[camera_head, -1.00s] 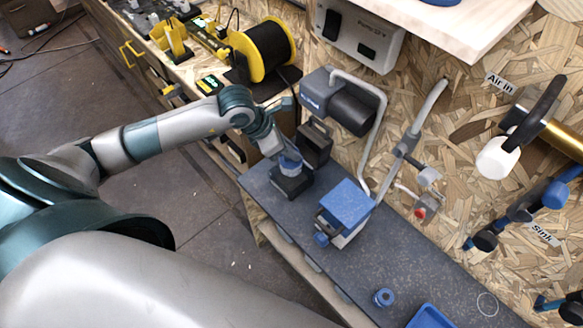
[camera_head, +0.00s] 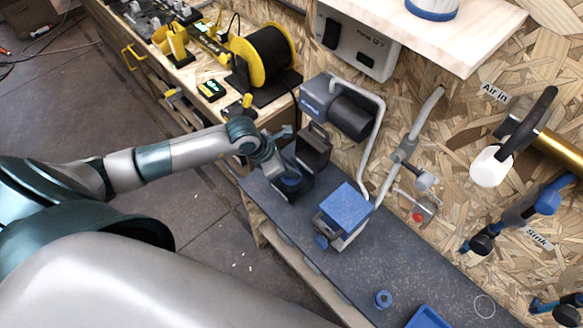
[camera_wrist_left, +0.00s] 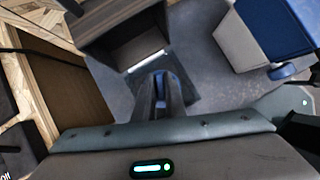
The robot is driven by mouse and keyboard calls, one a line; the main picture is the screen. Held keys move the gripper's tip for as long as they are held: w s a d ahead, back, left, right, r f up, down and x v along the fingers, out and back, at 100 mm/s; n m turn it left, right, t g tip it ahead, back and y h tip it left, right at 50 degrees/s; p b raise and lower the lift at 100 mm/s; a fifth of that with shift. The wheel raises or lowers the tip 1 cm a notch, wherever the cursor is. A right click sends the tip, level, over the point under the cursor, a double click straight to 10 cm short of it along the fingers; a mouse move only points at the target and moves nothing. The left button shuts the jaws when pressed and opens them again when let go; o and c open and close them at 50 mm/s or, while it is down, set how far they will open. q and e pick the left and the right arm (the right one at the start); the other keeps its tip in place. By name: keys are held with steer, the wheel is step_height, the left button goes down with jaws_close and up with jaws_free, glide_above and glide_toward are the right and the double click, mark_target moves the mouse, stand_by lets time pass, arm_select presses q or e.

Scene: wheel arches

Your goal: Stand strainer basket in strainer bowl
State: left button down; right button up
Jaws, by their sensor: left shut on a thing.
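My left gripper (camera_head: 286,176) points down at the dark square-based housing (camera_head: 303,192), which looks like the strainer bowl, on the grey bench top. It is shut on a small blue part, apparently the strainer basket (camera_head: 291,184). The part sits low at the housing's opening. Whether it rests on the bottom is hidden by the fingers. In the left wrist view, the fingers (camera_wrist_left: 160,92) close around a blue sliver, with the dark base behind them. My right gripper is not in view.
A blue-topped box (camera_head: 346,205) stands just right of the housing. A dark box (camera_head: 313,148) and a pump (camera_head: 338,106) with a grey pipe stand behind.

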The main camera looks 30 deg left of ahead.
arm_select(q)
steer(key=shift+f, duration=0.2)
steer(key=c, duration=1.8)
jaws_free()
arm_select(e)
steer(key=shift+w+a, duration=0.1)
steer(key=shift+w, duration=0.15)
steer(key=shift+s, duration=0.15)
